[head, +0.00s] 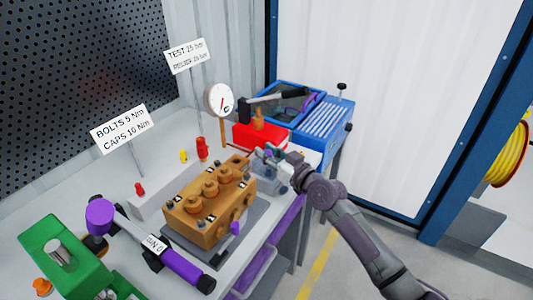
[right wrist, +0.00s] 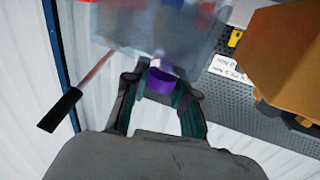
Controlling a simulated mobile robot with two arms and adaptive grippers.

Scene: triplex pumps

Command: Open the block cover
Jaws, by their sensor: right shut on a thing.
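The orange-brown pump block (head: 210,205) sits on a grey plate on the bench in the head view, with several round caps on top. A clear, see-through cover (head: 281,180) shows just right of the block, under my right gripper (head: 268,153). In the right wrist view the clear cover (right wrist: 140,25) fills the top centre, and my right gripper (right wrist: 160,90) is shut on its purple knob (right wrist: 160,78). The block's edge (right wrist: 285,60) shows at upper right there. Where the cover rests is hard to tell. My left gripper is not in view.
A dial gauge (head: 219,100) stands behind the block. A red box (head: 258,137) and a blue test unit (head: 325,120) stand at the back right. Open floor is at right.

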